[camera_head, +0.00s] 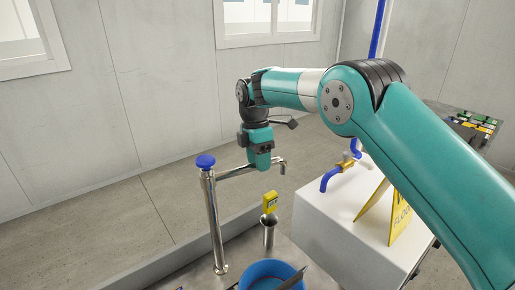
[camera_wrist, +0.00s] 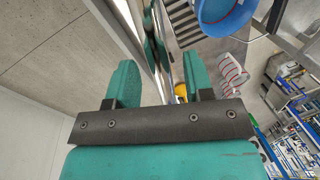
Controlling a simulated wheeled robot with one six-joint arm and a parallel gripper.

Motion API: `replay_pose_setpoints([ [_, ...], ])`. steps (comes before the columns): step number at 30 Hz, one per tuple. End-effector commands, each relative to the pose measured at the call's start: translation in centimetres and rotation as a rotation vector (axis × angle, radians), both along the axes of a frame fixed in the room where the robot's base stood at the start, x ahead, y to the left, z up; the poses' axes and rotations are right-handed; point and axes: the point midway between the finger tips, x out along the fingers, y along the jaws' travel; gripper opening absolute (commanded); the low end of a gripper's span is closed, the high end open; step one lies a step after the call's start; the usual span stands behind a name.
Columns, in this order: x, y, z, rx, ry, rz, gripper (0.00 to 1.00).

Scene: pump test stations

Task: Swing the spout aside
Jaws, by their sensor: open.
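The spout (camera_head: 236,173) is a thin metal pipe running to the right from the top of an upright metal post (camera_head: 213,225) with a blue knob (camera_head: 205,161). Its free end bends down just right of my gripper (camera_head: 263,166). In the wrist view my gripper (camera_wrist: 160,63) has its two green fingers apart. The shiny spout pipe (camera_wrist: 161,50) shows between them, nearer the right finger. I cannot tell whether either finger touches it. In the head view my gripper hides part of the spout near its outer end.
A metal cup-topped standpipe (camera_head: 269,230) with a yellow device (camera_head: 270,202) stands below the spout. A blue bucket (camera_head: 262,269) is in front. To the right are a white block (camera_head: 325,215), a blue tap (camera_head: 331,177) and a yellow floor sign (camera_head: 401,222). The left floor is clear.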

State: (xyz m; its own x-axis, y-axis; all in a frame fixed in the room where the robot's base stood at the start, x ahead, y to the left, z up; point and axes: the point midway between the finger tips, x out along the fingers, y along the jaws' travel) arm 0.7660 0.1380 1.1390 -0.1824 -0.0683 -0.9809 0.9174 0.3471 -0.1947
Motion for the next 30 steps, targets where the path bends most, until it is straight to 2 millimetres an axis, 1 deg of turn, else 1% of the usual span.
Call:
replay_pose_setpoints([
  [2, 0.2, 0.0, 0.5, 0.002, -0.002, 0.000, 0.47],
  [5, 0.5, 0.1, 1.9, 0.003, -0.004, 0.000, 0.47],
  [9, 0.9, 0.3, 5.5, 0.000, -0.001, 0.000, 0.47],
  [11, 1.1, 0.3, 6.8, -0.001, -0.001, 0.000, 0.47],
  [30, 2.4, 0.9, 14.0, 0.000, -0.001, 0.001, 0.47],
])
